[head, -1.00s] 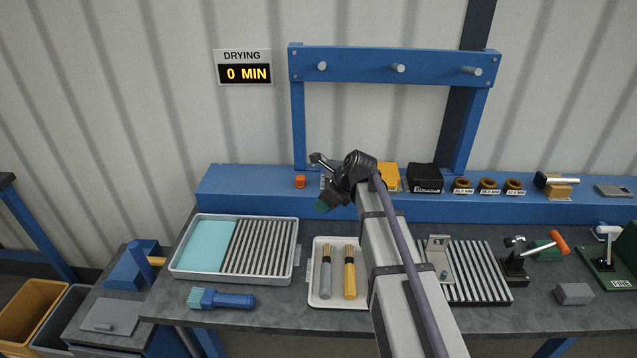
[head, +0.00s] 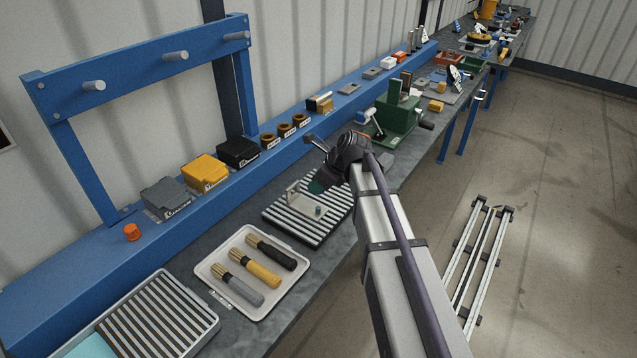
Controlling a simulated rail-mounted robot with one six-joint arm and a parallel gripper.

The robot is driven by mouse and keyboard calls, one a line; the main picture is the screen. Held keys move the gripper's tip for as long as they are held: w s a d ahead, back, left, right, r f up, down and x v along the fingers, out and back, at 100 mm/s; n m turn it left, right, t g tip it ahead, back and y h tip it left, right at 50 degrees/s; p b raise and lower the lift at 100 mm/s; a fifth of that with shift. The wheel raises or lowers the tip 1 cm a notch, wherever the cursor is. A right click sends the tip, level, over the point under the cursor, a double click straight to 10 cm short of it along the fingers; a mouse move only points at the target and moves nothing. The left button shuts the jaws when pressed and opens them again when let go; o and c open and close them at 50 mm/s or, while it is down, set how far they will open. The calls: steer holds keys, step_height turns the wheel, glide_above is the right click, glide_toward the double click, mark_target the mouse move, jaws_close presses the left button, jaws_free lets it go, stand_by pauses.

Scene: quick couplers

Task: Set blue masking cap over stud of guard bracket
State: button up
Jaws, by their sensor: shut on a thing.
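The guard bracket (head: 298,197) is a pale metal angle piece on the dark ribbed rack (head: 275,219), near the middle of the head view. Its short blue-grey stud (head: 318,210) stands up from the base plate. My gripper (head: 317,187) is above and just behind the bracket's right side, with its tips close to it in the picture; the height gap is hard to judge. It is shut. A dark teal piece shows at its tips; it seems to be the blue masking cap, but is too small and partly hidden to be sure.
A tray with several brushes (head: 290,283) lies left of the rack. An orange cap (head: 131,231), boxes (head: 204,172) and brown rings (head: 285,130) stand on the blue shelf. A green vise (head: 397,120) stands right of my gripper. The floor at right holds a rail frame (head: 485,262).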

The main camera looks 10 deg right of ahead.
mark_target(318, 208)
steer(key=shift+w+f+b, duration=0.15)
steer(key=shift+f+b, duration=0.4)
steer(key=shift+f, duration=0.05)
step_height(318, 208, down, 5)
steer(key=b, duration=0.4)
steer(key=shift+r+b, duration=0.2)
steer(key=shift+b, duration=0.15)
steer(key=shift+f, duration=0.3)
steer(key=shift+f+b, duration=0.55)
steer(key=shift+b, duration=0.25)
steer(key=shift+f+b, duration=0.65)
steer(key=o, duration=1)
